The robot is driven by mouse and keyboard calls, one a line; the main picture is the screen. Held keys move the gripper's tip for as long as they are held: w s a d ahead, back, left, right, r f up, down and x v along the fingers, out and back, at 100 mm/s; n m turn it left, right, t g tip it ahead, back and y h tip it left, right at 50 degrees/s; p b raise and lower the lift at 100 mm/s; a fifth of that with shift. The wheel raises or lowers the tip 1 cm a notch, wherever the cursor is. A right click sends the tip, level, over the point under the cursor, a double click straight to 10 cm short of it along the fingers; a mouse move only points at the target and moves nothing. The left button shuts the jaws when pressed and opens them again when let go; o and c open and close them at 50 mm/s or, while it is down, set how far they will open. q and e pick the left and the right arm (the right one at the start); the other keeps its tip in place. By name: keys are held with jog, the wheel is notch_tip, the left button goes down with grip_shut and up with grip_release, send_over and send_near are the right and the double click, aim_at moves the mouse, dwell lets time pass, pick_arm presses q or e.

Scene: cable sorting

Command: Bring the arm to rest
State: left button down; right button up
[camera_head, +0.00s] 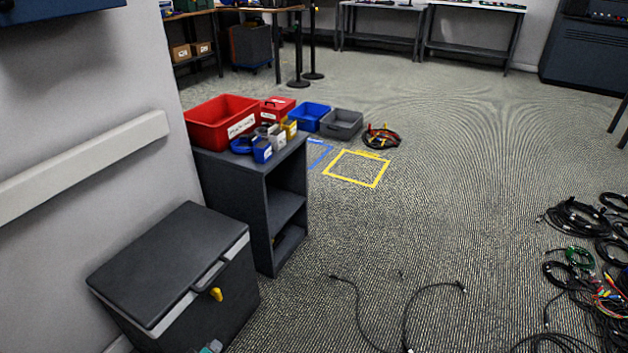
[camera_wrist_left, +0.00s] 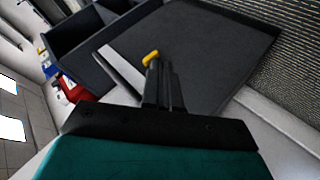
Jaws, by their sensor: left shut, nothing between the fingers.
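My left gripper (camera_head: 210,347) barely shows at the bottom edge of the head view, in front of the dark lidded chest (camera_head: 170,262). In the left wrist view my left gripper (camera_wrist_left: 158,72) has its dark fingers together with nothing between them. A yellow piece (camera_wrist_left: 151,57) shows at the fingertips there; it looks like the yellow latch (camera_head: 216,294) on the chest's front. I cannot tell whether the fingers touch it. The chest's lid (camera_wrist_left: 205,50) is down and fills much of the wrist view. My right gripper is in neither view.
A dark shelf unit (camera_head: 258,168) behind the chest carries a red bin (camera_head: 222,118) and small containers. A wall (camera_head: 85,110) closes the left side. Loose cables (camera_head: 405,320) lie on the floor, with more coils (camera_head: 580,218) at the right. The middle floor is open.

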pick_arm(q)
jog(key=s+d+r+m+g+h, duration=0.2)
jog(key=s+d+r+m+h, duration=0.1)
jog(key=d+r+m, duration=0.25)
jog(key=s+r+m+g+y, duration=0.2)
jog(key=s+r+m+g, duration=0.45)
jog(key=s+r, duration=1.1)
jog(key=w+d+f+m+t+h, duration=0.2)
jog(key=w+d+f+t+h, duration=0.1)
jog(key=w+d+t, duration=0.55)
jog(key=a+r+y+p, duration=0.1)
jog(key=a+r+p, duration=0.4)
jog(key=r+p, duration=0.6)
jog(key=p, duration=0.5)
jog(key=shift+s, duration=0.3)
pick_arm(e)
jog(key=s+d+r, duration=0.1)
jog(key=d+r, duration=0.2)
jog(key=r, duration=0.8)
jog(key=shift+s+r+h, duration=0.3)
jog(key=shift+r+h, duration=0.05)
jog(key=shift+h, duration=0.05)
